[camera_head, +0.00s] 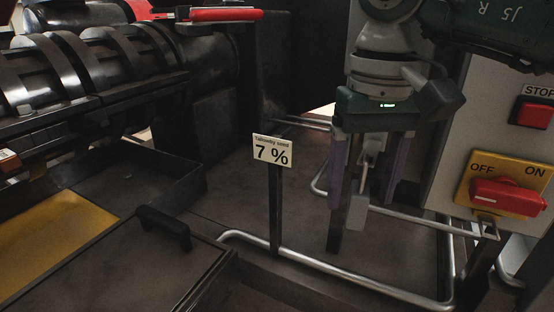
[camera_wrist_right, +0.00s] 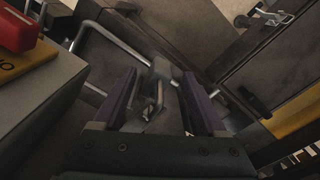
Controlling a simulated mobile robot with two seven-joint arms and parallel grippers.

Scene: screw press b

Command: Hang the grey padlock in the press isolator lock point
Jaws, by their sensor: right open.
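A grey padlock (camera_head: 357,212) shows low between the fingers of my right gripper (camera_head: 368,190), with metal that looks like its shackle above it. In the right wrist view the padlock (camera_wrist_right: 156,100) lies between the purple finger pads, with a visible gap to each side. The right gripper (camera_wrist_right: 158,105) is open and points down. What supports the padlock is unclear; a dark post stands close behind it. The isolator (camera_head: 505,188) is a yellow plate marked OFF and ON with a red handle lying across it. My left gripper is out of view.
A bent metal rail (camera_head: 345,289) runs around the floor area below the gripper. A sign reading 7 % (camera_head: 272,152) stands on a post to the left. The red stop button (camera_head: 534,113) is above the isolator. The screw press (camera_head: 90,65) fills the left.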

